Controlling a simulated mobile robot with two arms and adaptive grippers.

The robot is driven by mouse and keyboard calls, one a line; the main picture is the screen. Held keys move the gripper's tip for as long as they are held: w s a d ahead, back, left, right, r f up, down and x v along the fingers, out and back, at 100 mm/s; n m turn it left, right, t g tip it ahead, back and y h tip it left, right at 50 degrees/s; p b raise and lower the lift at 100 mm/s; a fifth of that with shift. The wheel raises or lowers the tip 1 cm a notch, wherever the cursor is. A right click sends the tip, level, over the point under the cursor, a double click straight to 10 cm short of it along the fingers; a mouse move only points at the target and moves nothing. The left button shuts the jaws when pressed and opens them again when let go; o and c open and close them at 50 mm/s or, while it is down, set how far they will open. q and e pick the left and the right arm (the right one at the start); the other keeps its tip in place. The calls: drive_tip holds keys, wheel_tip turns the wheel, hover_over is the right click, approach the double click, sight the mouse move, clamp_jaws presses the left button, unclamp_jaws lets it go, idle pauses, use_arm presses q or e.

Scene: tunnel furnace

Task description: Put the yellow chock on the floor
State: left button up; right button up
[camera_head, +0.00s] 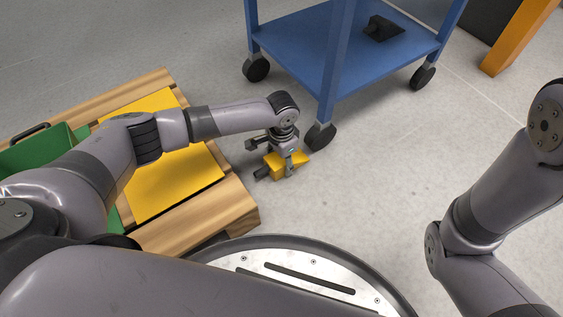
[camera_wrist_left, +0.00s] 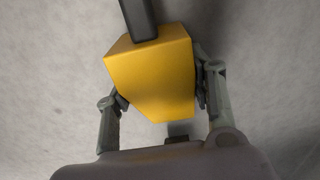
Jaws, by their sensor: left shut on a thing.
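The yellow chock (camera_head: 274,164) is in my left gripper (camera_head: 283,167), low over the grey floor (camera_head: 330,205) beside a caster of the blue cart. In the left wrist view the chock (camera_wrist_left: 152,70) sits between both fingers of my left gripper (camera_wrist_left: 160,92), with a dark handle-like part (camera_wrist_left: 138,18) at its upper edge. The fingers press on its two sides. I cannot tell whether its underside touches the floor. My right arm shows at the right of the head view, but its gripper is out of frame.
The blue cart (camera_head: 290,45) stands at the back, with a black object (camera_head: 382,29) on its lower shelf. Its front caster (camera_head: 320,136) is close to the chock. A wooden pallet (camera_head: 215,214) with a yellow panel (camera_head: 165,185) and green box (camera_head: 40,150) lies left. Floor to the right is clear.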

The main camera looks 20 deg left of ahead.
use_arm(q)
drive_tip(key=o, duration=1.6)
wheel_tip(320, 180, up, 11)
drive_tip(key=p, duration=0.9)
drive_tip(key=shift+f, duration=0.15)
drive_tip(key=shift+r+p, duration=0.35)
drive_tip(key=shift+p, duration=0.05)
drive_tip(key=shift+r+p, duration=0.3)
drive_tip(key=shift+r, duration=0.1)
